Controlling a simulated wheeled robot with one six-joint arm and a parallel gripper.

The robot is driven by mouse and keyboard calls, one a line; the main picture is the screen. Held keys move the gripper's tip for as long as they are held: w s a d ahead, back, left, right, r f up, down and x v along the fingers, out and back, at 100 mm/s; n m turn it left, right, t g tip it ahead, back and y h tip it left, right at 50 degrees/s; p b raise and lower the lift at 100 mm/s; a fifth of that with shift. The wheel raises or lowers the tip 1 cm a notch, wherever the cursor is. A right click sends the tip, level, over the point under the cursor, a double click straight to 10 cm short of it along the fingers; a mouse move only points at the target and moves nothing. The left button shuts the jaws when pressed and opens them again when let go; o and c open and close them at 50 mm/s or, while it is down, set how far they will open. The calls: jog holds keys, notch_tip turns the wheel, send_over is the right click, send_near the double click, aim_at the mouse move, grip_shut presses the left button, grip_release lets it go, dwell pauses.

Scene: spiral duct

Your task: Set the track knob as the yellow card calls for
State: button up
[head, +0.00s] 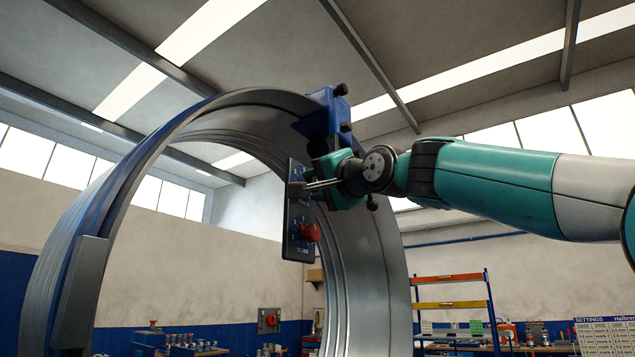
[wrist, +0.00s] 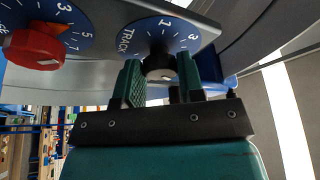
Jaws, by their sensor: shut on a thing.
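The track dial (wrist: 130,38) is a blue disc marked TRACK with white numbers, 1 and 3 among them. It sits on a grey control panel (wrist: 205,22). The dark track knob (wrist: 159,62) stands between my fingers, partly hidden by them; I cannot tell exactly which mark it points at. My gripper (wrist: 160,80) is shut on this knob. In the head view, my gripper (head: 302,187) reaches from the right to the upper part of the panel (head: 291,240). I cannot make out a yellow card.
A red knob (wrist: 34,50) on another numbered dial is beside it, below my gripper in the head view (head: 309,233). The large metal ring (head: 385,260) curves around the panel. A settings board (head: 604,335) stands at lower right, its rows too small to read.

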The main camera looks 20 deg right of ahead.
dwell(0.3)
jog(key=o, duration=0.9)
jog(key=shift+s, duration=0.1)
jog(key=shift+b+v, duration=5)
jog(key=shift+v, duration=3.6)
jog(key=shift+d+f, duration=0.1)
jog(key=shift+f, duration=0.05)
